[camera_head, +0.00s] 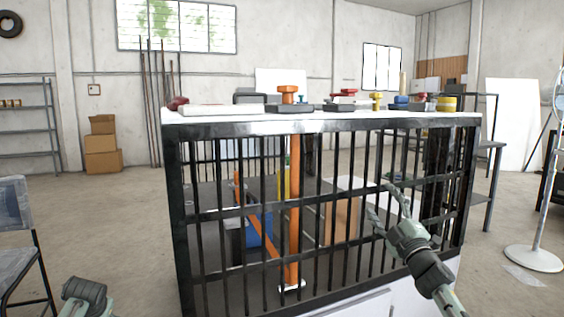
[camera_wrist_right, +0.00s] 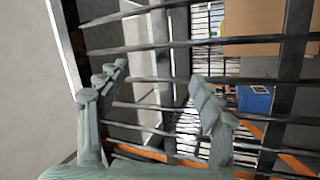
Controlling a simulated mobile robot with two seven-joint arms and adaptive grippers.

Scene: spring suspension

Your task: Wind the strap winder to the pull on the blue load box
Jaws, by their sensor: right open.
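The blue load box (camera_head: 258,228) stands inside the barred cage, behind the bars; it also shows in the right wrist view (camera_wrist_right: 255,99). An orange strap or bar (camera_head: 262,240) slants down across it. An orange post (camera_head: 294,205) rises through the cage to an orange knob (camera_head: 288,93) on the top; I cannot tell whether this is the strap winder. My right gripper (camera_head: 382,203) is open and empty at the front bars on the right, its two fingers (camera_wrist_right: 155,85) spread. Part of my left arm (camera_head: 85,294) shows at the lower left; its fingers cannot be made out.
The black cage (camera_head: 322,124) fills the middle. On its white top (camera_head: 215,109) lie several coloured parts, including a yellow one (camera_head: 377,99) and a red one (camera_head: 343,93). A chair (camera_head: 15,220) stands at the left, a lamp base (camera_head: 533,258) at the right. Open floor lies on both sides.

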